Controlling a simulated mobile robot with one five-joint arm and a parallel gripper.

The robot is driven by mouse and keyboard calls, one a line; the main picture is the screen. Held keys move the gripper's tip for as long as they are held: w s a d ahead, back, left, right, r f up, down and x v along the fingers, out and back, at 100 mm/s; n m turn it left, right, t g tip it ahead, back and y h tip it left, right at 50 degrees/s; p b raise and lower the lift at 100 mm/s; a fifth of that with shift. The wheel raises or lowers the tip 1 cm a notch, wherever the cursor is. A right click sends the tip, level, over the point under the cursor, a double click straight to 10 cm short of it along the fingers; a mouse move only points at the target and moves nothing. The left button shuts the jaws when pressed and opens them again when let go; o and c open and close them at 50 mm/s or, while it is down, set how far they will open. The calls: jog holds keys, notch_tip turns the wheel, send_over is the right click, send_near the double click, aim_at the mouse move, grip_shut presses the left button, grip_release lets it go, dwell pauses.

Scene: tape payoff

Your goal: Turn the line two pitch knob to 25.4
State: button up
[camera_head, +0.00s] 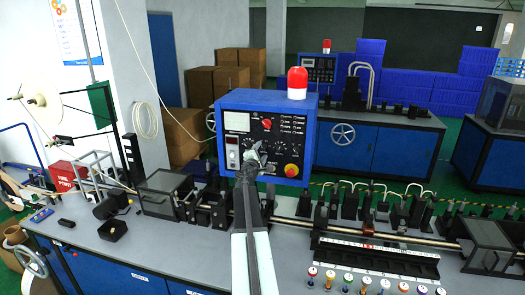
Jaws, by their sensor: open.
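A blue control box (224,104) with a dark face stands in the middle, facing me. Small dials and knobs sit on its face, including one with a red mark (266,124). Pale-marked dials (279,147) lie below it. The lettering is too small to read, so I cannot tell which knob is the pitch knob or which line this box serves. My gripper (252,161) is in front of the lower middle of the face, open, and hides part of it. I cannot tell whether it touches a knob.
A red button (291,171) is at the panel's lower right, and a red beacon (297,82) stands on top. A grey bench (190,250) with rails and fixtures runs below. A second blue machine (372,146) with its own panel (320,69) stands behind.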

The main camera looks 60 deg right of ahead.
jog(key=shift+x, duration=1.15)
grip_shut()
jog(key=shift+w+d, duration=0.1)
jog(key=shift+w, duration=0.1)
jog(key=shift+s, duration=0.15)
jog(key=m, duration=0.3)
jog(key=shift+f, duration=0.1)
jog(key=m, duration=0.5)
jog(key=shift+s+m, duration=0.1)
jog(key=shift+m, duration=0.2)
jog(key=shift+f, duration=0.1)
